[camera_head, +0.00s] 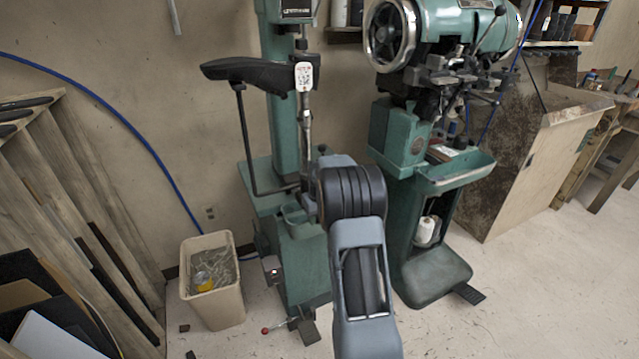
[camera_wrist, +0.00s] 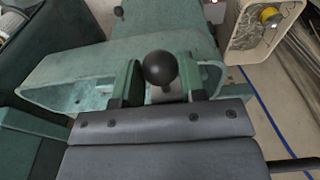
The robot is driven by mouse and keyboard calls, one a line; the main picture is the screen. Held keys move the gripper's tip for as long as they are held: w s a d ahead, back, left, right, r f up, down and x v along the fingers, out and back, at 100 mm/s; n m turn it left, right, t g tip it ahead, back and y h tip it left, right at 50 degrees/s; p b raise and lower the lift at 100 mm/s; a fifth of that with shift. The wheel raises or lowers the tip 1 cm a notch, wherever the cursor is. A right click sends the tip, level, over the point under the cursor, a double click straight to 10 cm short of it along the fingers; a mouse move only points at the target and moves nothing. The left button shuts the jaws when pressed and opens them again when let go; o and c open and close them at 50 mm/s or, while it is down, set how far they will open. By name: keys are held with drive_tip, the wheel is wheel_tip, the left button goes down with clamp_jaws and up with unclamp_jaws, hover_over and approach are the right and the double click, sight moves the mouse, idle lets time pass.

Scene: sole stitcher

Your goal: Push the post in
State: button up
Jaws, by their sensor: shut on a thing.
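A short post topped by a round black knob (camera_wrist: 160,68) stands between my fingers in the wrist view. My gripper (camera_wrist: 161,92) is shut on it, one finger on each side below the knob. The lower part of the post is hidden by my gripper's dark body. Behind it is the green sole stitcher's casting (camera_wrist: 75,75). In the head view the green machine (camera_head: 287,90) stands upright in the middle, and my arm reaches up to its mid-height. My fingers and the knob are hidden or too small to tell there.
A beige bin (camera_head: 212,305) with a yellow item inside stands at the machine's lower left. A second green machine (camera_head: 415,150) stands close on the right. A black curved arm (camera_head: 250,72) sticks out left from the stitcher. Wooden boards (camera_head: 90,215) lean at the far left.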

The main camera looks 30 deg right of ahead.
drive_tip(key=shift+w+d+r+p, duration=0.15)
drive_tip(key=shift+w+p, duration=0.45)
drive_tip(key=shift+w, duration=0.7)
drive_tip(key=shift+w+d+f+p, duration=0.15)
drive_tip(key=shift+w+p, duration=0.4)
drive_tip(key=shift+w, duration=0.8)
drive_tip(key=shift+w+d+r+p, duration=0.1)
drive_tip(key=shift+w+d+p, duration=0.15)
drive_tip(key=shift+w+p, duration=0.7)
drive_tip(key=shift+w+b, duration=0.35)
drive_tip(key=shift+w, duration=0.05)
drive_tip(key=o, duration=1.2)
drive_tip(key=shift+s+a+r+p, duration=0.1)
drive_tip(key=shift+s+r+p, duration=0.4)
drive_tip(key=shift+r, duration=0.65)
drive_tip(key=shift+s+d+r+p, duration=0.1)
drive_tip(key=shift+s+r+p, duration=0.1)
drive_tip(key=shift+r+p, duration=0.75)
drive_tip(key=shift+s+a+r+p, duration=0.1)
drive_tip(key=shift+s+r+p, duration=0.3)
drive_tip(key=shift+r, duration=0.9)
